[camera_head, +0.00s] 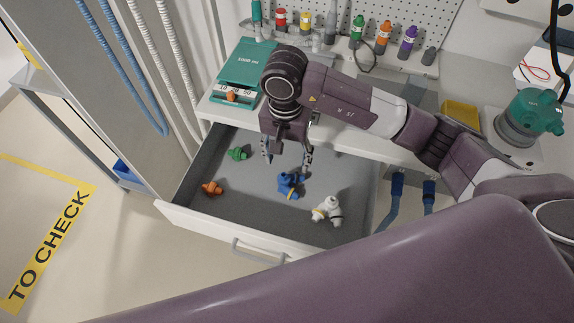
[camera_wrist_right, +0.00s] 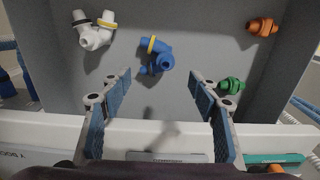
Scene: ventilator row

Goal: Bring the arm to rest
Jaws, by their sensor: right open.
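My right arm reaches in from the right in the head view. Its gripper (camera_head: 287,158) points down over the open drawer (camera_head: 240,222), near the drawer's back edge. In the right wrist view the gripper (camera_wrist_right: 161,78) has its two fingers wide apart, with nothing between them. A blue connector (camera_head: 290,186) lies on the drawer floor close to the gripper; it also shows ahead of the fingertips in the wrist view (camera_wrist_right: 157,58). My left gripper is not in view.
The drawer also holds a green connector (camera_head: 238,154), an orange one (camera_head: 212,188) and a white one (camera_head: 328,210). Coloured bottles (camera_head: 384,34) line the pegboard. A teal-topped device (camera_head: 530,112) stands at right.

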